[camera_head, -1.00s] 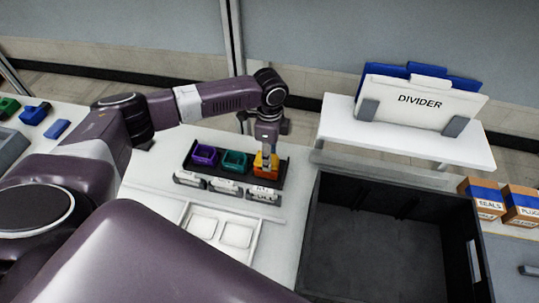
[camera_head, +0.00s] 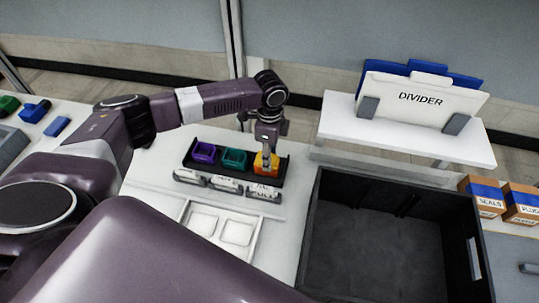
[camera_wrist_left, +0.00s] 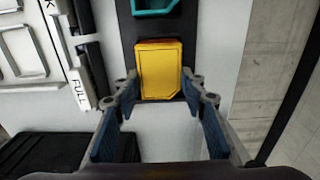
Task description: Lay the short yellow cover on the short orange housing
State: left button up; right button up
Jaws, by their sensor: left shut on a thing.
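The short yellow cover (camera_wrist_left: 160,68) is between the fingertips of my left gripper (camera_wrist_left: 161,88) in the left wrist view, and the gripper is shut on it. In the head view my left gripper (camera_head: 267,148) points down at the right end of a black rack. The short orange housing (camera_head: 265,172) stands in that end slot, directly under the cover. The cover looks lined up over the housing and hides most of it. I cannot tell whether the cover rests fully on it or sits slightly above. My right gripper is not in view.
The black rack (camera_head: 219,172) also holds a purple housing (camera_head: 204,153) and a teal housing (camera_head: 235,160). A white tray (camera_head: 217,229) with empty compartments lies in front. A large black crate (camera_head: 312,225) stands at the right. A divider stand is behind.

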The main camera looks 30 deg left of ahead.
pick_arm(q)
jog(key=o, duration=1)
jog(key=shift+r, duration=0.1)
notch_tip(320, 180, up, 12)
jog(key=shift+f, duration=0.1)
dwell(0.4)
